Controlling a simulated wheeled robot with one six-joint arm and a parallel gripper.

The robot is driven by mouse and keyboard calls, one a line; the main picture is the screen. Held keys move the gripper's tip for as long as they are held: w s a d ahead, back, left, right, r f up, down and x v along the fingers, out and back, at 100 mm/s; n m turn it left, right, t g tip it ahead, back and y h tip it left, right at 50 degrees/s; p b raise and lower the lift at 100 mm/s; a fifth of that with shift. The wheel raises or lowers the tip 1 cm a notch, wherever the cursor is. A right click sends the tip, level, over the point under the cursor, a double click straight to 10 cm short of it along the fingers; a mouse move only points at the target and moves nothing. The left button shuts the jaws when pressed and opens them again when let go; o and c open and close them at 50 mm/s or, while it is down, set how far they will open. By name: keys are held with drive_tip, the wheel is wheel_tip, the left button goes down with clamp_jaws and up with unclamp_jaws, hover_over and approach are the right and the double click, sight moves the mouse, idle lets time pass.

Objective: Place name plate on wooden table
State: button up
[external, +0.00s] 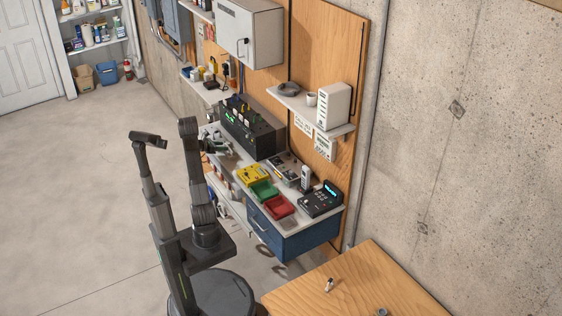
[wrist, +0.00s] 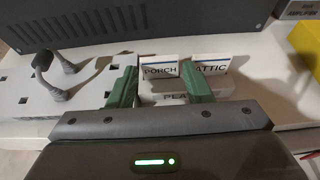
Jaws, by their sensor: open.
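In the wrist view two white name plates stand upright side by side, PORCH (wrist: 159,71) and ATTIC (wrist: 213,66), with dark letters and a blue line. They stand in or behind a white holder (wrist: 226,90) whose partly hidden label starts "PLA". My gripper (wrist: 158,84) is open, its green fingers on either side of the PORCH plate. The right finger overlaps the left edge of ATTIC in the picture; contact is unclear. In the external view my gripper (external: 213,146) is over the far end of the bench, too small to read. The wooden table (external: 300,297) is at bottom right.
A dark grey box (wrist: 120,25) stands just behind the plates; it shows on the bench as a black unit (external: 252,130). Small items (external: 328,285) are on the wooden table, which is mostly clear.

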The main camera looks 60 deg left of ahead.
drive_tip(key=shift+x, duration=0.8)
drive_tip(key=c, duration=0.7)
